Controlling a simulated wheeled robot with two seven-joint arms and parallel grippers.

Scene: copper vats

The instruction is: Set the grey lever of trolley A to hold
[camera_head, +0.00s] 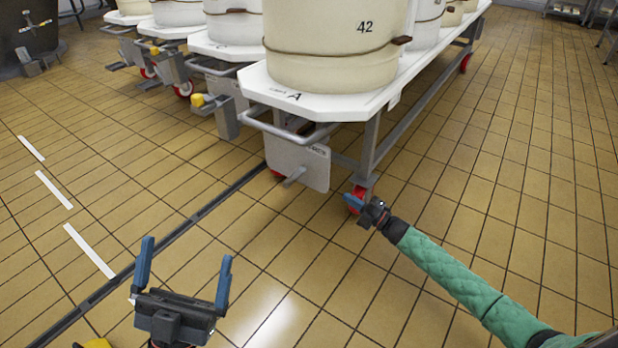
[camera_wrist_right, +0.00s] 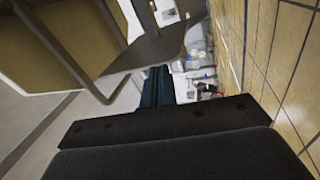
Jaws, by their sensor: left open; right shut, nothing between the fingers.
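Trolley A (camera_head: 335,108) has a white top marked "A" and a grey frame, and carries a cream vat (camera_head: 320,50) numbered 42. A grey plate (camera_head: 312,165) hangs below its front handle. A small grey lever (camera_head: 293,178) sticks out low on that plate; the plate's lettering is too small to read. My right gripper (camera_head: 350,199) is shut and empty, right of the plate by the red wheel, apart from the lever in the picture. Its dark blue fingers show in the right wrist view (camera_wrist_right: 157,75), beside a grey panel. My left gripper (camera_head: 187,250) is open and empty at lower left.
Similar trolleys with yellow-knobbed posts (camera_head: 222,112) stand left of and behind trolley A. A red wheel (camera_head: 356,200) is close to my right gripper. A drain channel (camera_head: 195,218) crosses the tiled floor. The floor in front is clear.

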